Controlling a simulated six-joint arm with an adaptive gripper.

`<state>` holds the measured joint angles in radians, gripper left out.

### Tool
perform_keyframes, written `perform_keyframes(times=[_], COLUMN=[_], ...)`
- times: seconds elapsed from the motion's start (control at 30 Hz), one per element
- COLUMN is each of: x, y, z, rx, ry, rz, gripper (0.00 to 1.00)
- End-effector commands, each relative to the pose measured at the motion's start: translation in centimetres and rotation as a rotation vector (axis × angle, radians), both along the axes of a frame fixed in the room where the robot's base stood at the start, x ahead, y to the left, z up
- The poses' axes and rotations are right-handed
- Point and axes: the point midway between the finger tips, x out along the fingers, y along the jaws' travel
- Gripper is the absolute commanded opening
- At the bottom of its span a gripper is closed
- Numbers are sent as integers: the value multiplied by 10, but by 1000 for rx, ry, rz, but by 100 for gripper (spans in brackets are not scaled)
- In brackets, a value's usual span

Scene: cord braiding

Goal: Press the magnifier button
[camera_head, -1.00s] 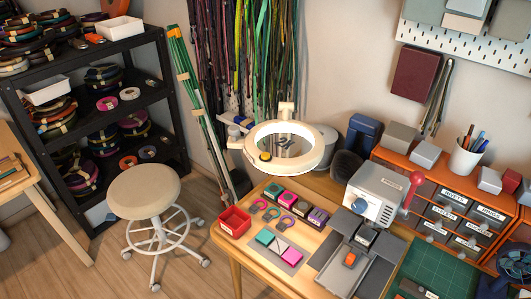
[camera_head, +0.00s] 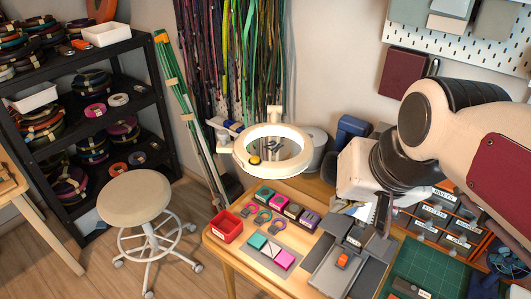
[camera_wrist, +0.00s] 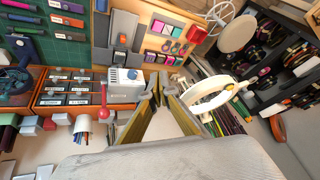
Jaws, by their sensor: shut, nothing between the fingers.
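The magnifier is a cream ring lamp (camera_head: 272,150) standing at the back of the workbench, with its ring lit. Its round yellow button (camera_head: 255,160) is on the front left of the ring. In the wrist view the ring (camera_wrist: 208,102) is right of the fingers, with the yellow button (camera_wrist: 229,88) on its far side. My gripper (camera_head: 383,222) is at the right of the magnifier, over the grey press area, clear of the button. In the wrist view my gripper (camera_wrist: 160,78) is shut and empty, its fingers meeting near the middle. The fingertips are dark and hard to make out in the head view.
The grey press (camera_wrist: 125,80) with a red-knobbed lever stands close to my fingers. A red tray (camera_head: 227,226) and coloured blocks (camera_head: 270,248) lie on the bench in front of the magnifier. Hanging cords (camera_head: 235,65) are behind it. A stool (camera_head: 134,200) stands left.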

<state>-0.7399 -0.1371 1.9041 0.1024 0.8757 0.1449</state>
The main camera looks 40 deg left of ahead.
Motion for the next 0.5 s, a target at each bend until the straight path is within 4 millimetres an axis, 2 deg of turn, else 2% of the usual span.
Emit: perform_keyframes(times=[0.03,0.2,0.5], x=[0,0,-3], y=[16,65,141], z=[4,20,56], rx=[14,69,186], ry=[2,9,27], rz=[11,32,32], gripper=[0,0,0])
